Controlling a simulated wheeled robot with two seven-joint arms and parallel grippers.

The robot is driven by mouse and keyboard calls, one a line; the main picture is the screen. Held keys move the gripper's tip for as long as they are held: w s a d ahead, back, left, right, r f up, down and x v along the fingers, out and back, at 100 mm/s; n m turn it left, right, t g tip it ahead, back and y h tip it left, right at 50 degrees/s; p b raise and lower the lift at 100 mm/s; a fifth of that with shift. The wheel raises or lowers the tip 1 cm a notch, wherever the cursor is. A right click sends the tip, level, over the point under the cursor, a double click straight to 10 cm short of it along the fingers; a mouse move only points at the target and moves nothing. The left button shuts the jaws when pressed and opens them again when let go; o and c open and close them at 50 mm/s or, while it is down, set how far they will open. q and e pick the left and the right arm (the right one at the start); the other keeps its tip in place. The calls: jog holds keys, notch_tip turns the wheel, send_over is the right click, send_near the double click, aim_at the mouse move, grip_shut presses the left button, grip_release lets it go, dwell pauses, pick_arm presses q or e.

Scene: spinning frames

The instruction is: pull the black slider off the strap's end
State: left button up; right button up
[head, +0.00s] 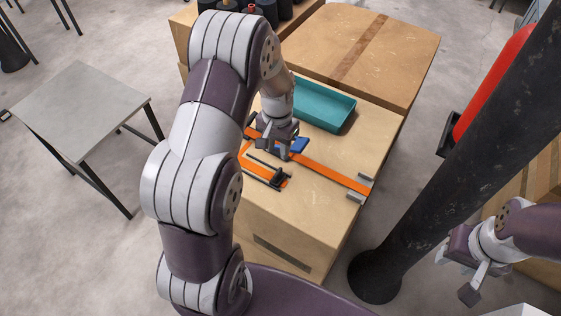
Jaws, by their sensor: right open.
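An orange strap (330,174) runs across the top of a cardboard box, toward small grey metal pieces (356,195) near the right edge. A second orange length (254,168) lies nearer the front, with thin dark bars along it. A small black piece (278,177), which looks like the slider, sits at the front end of that length. My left gripper (285,151) is low over the strap beside a blue block (299,145). Whether its fingers are closed on anything is unclear. My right gripper (461,280) is open and empty, away from the box at the lower right.
A teal tray (318,104) stands behind the strap. A taller cardboard box (375,50) is behind it. A black column (445,160) rises between the box and my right arm. A grey table (80,105) stands on the left. Bare box top lies front right.

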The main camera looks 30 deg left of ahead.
aim_at(278, 172)
pick_arm(q)
jog(key=f+p, duration=0.1)
jog(key=f, duration=0.9)
jog(key=shift+s+f, duration=0.1)
jog(key=shift+s, duration=0.2)
grip_shut()
dwell(0.7)
